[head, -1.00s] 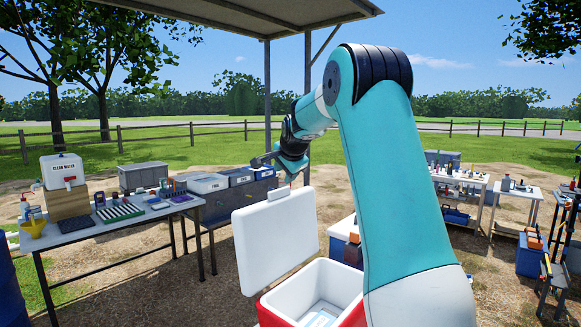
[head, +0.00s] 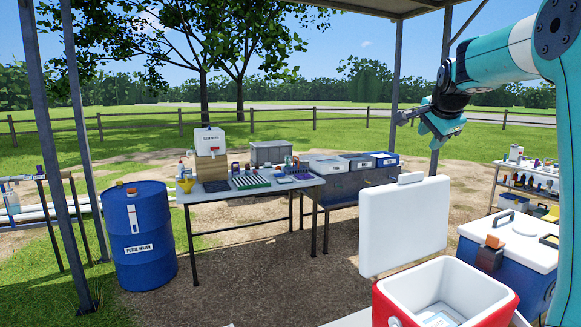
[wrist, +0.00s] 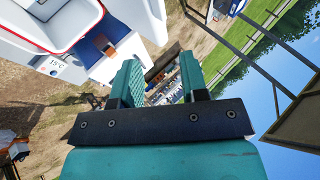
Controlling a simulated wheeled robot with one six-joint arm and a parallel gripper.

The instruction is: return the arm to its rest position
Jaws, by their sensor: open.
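My gripper (head: 425,121) is at the upper right of the head view, on my teal and white arm. It hangs in the air above and behind the raised lid of the red and white cooler, apart from it. In the wrist view my gripper (wrist: 165,82) shows two teal fingers standing apart, with nothing between them. My upper arm is cut off by the right edge of the head view.
The open cooler (head: 384,309) stands at front right, its white lid (head: 404,227) upright. A blue cooler (head: 513,268) is beside it. A table (head: 215,196) with sampling gear and a blue purge-water barrel (head: 140,238) stand left. Roof posts (head: 392,85) rise nearby. Dirt ground between is clear.

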